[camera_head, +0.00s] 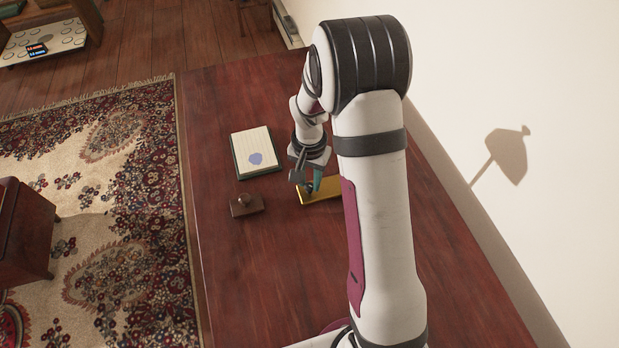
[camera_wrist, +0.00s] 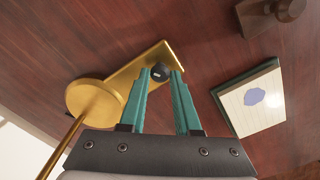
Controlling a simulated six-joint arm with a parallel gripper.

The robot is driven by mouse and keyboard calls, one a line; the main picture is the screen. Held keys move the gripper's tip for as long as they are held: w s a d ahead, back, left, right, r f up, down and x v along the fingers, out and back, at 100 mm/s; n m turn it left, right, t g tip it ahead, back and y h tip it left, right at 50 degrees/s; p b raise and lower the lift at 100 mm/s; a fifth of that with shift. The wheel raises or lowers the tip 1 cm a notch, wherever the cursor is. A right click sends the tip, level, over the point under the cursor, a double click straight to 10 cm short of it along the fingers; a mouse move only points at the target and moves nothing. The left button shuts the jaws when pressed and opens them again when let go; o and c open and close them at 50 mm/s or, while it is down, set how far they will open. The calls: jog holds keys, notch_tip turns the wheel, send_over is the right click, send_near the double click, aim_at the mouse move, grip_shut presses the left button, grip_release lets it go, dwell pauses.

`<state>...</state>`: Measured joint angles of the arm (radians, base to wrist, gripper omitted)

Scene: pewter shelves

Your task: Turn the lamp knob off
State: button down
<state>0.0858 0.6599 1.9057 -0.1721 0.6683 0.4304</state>
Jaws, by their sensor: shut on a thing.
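The lamp's gold base (camera_head: 324,192) lies on the red-brown table, partly hidden behind my arm in the head view. In the wrist view the gold base (camera_wrist: 148,62) runs diagonally, with a round gold foot and a thin gold stem at its left end. The small dark lamp knob (camera_wrist: 160,72) sits near the other end of the base. My gripper (camera_wrist: 164,76) has its two teal fingers on either side of the knob, with their tips shut on it. In the head view my gripper (camera_head: 308,184) is low over the base; the lamp's upper part is hidden.
A notepad (camera_head: 256,151) with a blue blot lies beyond and left of the base. A small dark wooden block with a knob (camera_head: 245,204) stands left of the base. The table's left edge borders a patterned rug; a white wall is at right.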

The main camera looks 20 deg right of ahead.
aim_at(309, 185)
jog(key=n, duration=1)
jog(key=shift+n, duration=0.4)
dwell(0.4)
jog(key=c, duration=0.6)
grip_release()
notch_tip(309, 185, up, 16)
jog(key=shift+f, duration=0.1)
